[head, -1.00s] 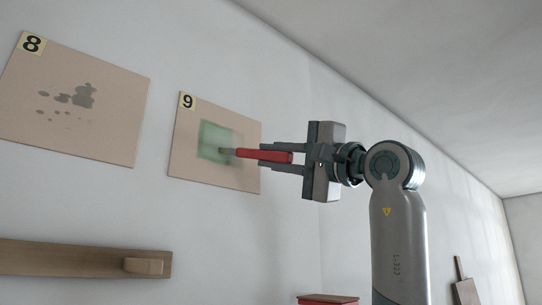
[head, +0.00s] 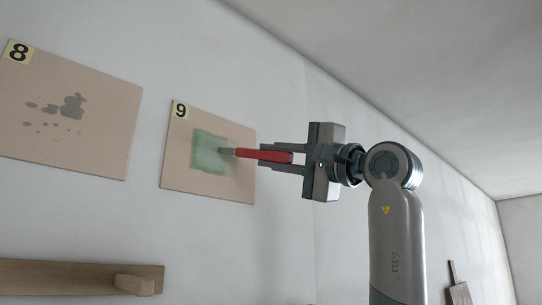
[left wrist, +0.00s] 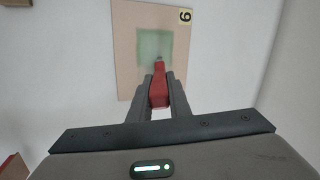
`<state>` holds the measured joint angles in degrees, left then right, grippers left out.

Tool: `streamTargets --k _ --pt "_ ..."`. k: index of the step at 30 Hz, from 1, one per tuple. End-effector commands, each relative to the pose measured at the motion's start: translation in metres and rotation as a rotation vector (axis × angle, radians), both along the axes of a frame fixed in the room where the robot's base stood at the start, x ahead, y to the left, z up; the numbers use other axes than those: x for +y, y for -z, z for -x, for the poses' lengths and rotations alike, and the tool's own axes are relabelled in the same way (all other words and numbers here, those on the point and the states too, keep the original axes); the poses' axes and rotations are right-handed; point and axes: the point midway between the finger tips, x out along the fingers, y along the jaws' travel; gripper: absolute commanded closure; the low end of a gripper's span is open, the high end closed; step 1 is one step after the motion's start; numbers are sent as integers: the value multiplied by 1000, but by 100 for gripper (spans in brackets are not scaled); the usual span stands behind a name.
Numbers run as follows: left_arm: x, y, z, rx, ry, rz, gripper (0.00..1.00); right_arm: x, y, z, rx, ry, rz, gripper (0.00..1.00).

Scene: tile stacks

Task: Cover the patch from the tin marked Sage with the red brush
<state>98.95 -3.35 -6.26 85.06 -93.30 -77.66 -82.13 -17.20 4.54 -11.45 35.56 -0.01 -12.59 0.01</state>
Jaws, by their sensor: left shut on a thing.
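My left gripper (head: 266,157) is shut on the red brush (head: 278,156), which points left towards the wall. The brush (left wrist: 159,92) also shows between the fingers in the left wrist view. A pale green patch (head: 207,153) lies on the tan board marked 9 (head: 180,178). The brush's tip overlaps the right part of the patch in the head view and its edge nearest the gripper in the left wrist view (left wrist: 154,45). I cannot tell whether the tip touches the board. The tin marked Sage and my right gripper are not in view.
A tan board marked 8 (head: 90,140) with grey blotches hangs to the left. A wooden rail with a peg (head: 60,278) is fixed below. A dark flat thing with a handle (head: 458,292) shows at lower right.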

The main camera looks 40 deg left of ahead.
Motion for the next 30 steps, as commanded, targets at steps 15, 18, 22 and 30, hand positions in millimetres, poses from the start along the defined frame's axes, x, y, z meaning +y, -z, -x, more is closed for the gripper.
streamTargets --k 15,18,22,30 --pt "0 -13 -4 1 1 0 100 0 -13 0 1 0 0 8" --pt "1 -21 -8 0 1 0 100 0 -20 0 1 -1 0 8" --pt "2 -28 -11 0 1 0 100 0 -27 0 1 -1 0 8" --pt "2 -30 -14 0 1 0 100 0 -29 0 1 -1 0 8"
